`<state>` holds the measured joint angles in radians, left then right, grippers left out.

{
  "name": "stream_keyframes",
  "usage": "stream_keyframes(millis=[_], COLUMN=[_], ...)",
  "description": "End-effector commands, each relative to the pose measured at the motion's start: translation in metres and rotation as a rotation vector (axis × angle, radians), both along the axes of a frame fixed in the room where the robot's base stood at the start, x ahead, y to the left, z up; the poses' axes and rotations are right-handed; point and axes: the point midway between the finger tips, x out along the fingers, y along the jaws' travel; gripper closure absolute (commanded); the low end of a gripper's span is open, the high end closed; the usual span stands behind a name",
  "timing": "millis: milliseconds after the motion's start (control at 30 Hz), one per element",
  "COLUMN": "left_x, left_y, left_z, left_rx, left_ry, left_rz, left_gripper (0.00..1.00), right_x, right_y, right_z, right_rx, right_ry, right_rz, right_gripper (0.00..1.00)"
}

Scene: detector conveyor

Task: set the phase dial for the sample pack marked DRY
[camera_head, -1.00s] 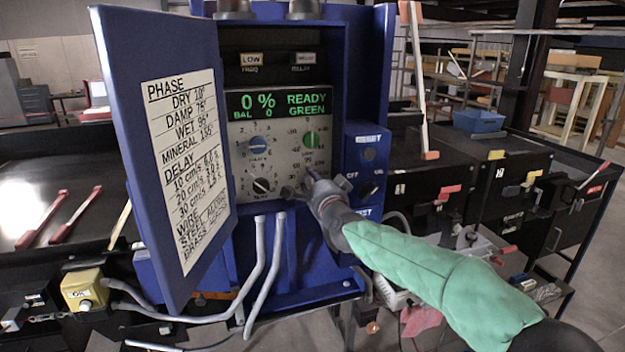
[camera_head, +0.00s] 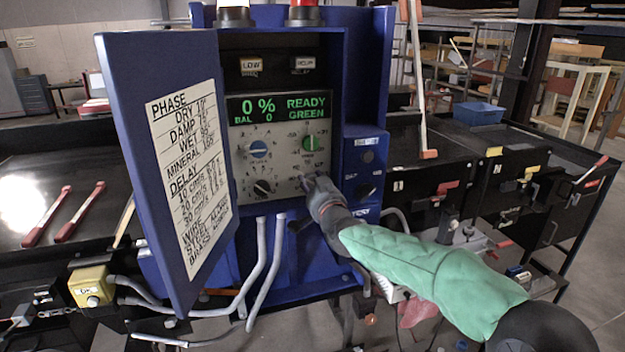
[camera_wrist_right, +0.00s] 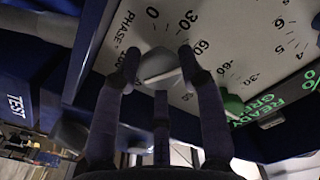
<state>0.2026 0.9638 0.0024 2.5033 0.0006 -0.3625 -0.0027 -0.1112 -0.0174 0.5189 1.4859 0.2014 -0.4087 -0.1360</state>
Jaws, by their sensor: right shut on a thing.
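The phase dial is a grey knob (camera_wrist_right: 158,66) with a pale pointer line, beside the printed word PHASE and a number scale in the right wrist view. My right gripper (camera_wrist_right: 158,58) is shut on it, one finger on each side. In the head view my right gripper (camera_head: 311,180) reaches the lower right of the panel (camera_head: 284,165) and hides most of the dial. The open door's chart (camera_head: 188,175) lists PHASE values, with DRY on the top line, seemingly 10°. My left gripper is not in view. No sample pack marked DRY can be made out.
A blue knob (camera_head: 258,149), green knob (camera_head: 311,144) and black knob (camera_head: 263,187) are close by on the panel. The display (camera_head: 279,107) reads 0 %, BAL 0, READY GREEN. The blue door (camera_head: 130,130) stands open at the left. A yellow OK button box (camera_head: 91,287) is lower left.

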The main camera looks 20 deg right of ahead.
Motion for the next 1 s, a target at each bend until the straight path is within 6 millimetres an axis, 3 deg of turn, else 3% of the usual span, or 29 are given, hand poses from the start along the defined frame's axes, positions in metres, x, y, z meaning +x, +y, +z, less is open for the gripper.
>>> stream_keyframes(millis=[1000], left_x=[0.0], left_y=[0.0], left_z=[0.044], left_rx=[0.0], left_ry=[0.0], left_rz=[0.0], left_gripper=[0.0], right_x=[0.0], right_y=[0.001], right_z=[0.005], right_rx=[-0.9], right_ry=[-0.038], right_rz=[-0.002], right_gripper=[0.93])
